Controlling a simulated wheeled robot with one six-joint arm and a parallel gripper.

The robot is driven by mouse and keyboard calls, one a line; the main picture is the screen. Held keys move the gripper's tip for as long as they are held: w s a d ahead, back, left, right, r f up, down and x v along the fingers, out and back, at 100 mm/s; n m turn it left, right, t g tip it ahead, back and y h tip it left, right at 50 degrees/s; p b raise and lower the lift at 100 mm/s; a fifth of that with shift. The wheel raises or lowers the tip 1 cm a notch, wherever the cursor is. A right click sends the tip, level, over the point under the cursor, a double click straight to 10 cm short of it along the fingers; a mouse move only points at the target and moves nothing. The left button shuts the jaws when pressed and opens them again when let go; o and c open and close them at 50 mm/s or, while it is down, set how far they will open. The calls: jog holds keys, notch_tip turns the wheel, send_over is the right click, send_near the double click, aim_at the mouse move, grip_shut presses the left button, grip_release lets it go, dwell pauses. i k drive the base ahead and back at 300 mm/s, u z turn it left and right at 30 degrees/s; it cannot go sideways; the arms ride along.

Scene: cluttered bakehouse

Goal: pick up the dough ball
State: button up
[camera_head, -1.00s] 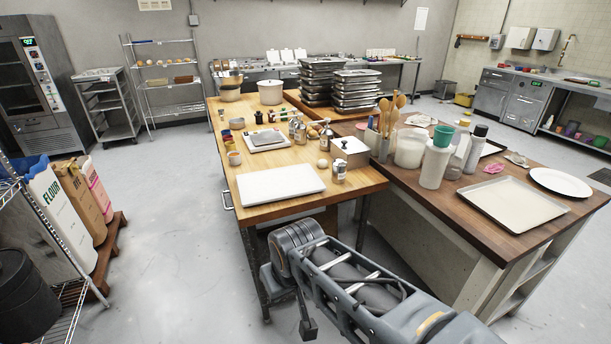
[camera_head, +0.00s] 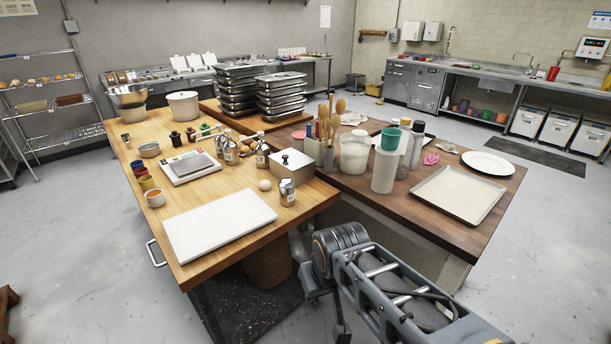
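A small, round, pale beige ball (camera_head: 264,184), which looks like the dough ball, sits on the light wooden table. It lies just behind the white board and left of a small silver tin (camera_head: 287,192). At this size I cannot be sure that it is dough rather than an egg. My arm shows at the lower right, in front of the tables, with its joint beside the near table corner. A dark part (camera_head: 341,333) hanging below that joint may belong to my gripper. No fingers can be made out there, and nothing is seen held.
A white board (camera_head: 220,224) covers the near part of the light table (camera_head: 290,218). Tall containers (camera_head: 385,170) and a baking tray (camera_head: 460,194) stand on the darker table.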

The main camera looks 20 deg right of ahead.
aim_at(265, 185)
jog(key=z, duration=0.2)
jog(key=i, duration=1.25)
jog(key=u, duration=0.75)
